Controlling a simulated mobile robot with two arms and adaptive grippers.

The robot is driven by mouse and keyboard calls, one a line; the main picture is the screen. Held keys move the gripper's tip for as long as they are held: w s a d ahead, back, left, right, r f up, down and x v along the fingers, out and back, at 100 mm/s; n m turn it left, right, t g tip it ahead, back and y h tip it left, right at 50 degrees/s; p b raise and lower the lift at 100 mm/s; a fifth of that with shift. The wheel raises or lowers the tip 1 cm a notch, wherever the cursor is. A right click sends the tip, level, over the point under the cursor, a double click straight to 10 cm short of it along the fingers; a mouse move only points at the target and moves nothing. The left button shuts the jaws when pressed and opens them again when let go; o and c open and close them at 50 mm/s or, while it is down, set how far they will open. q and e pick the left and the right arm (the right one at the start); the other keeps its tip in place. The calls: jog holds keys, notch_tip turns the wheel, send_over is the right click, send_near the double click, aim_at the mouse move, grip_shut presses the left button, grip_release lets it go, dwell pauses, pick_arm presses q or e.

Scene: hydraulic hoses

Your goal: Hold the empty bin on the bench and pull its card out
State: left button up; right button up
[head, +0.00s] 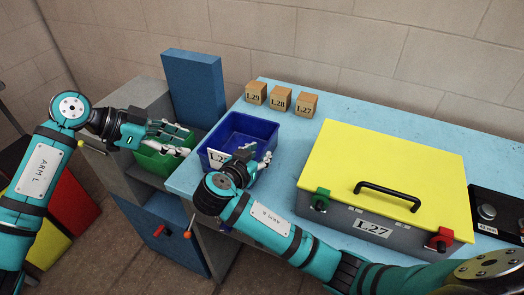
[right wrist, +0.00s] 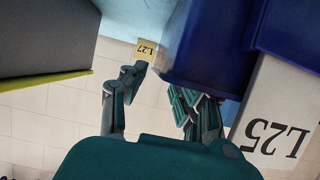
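The blue bin (head: 252,128) stands upright on the light blue bench (head: 345,112) near its left end and looks empty. Its white card (head: 216,157), marked L25, sits on the bin's front; it also shows in the right wrist view (right wrist: 278,122). My right gripper (head: 258,160) is at the bin's front right corner, partly hiding the card and front. Its fingers (right wrist: 155,98) are apart with nothing held, one close to the blue wall; I cannot tell if it touches. My left gripper (head: 181,140) is open and empty, left of the blue bin and over a green bin (head: 158,165).
Wooden blocks marked L29 (head: 256,92), L28 (head: 279,99) and L27 (head: 306,104) stand behind the bin. A grey case with a yellow lid (head: 385,165) and black handle stands to the right. The bench between bin and case is clear. A blue panel (head: 195,90) rises behind the green bin.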

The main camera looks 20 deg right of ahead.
jog(key=shift+x, duration=1.5)
grip_shut()
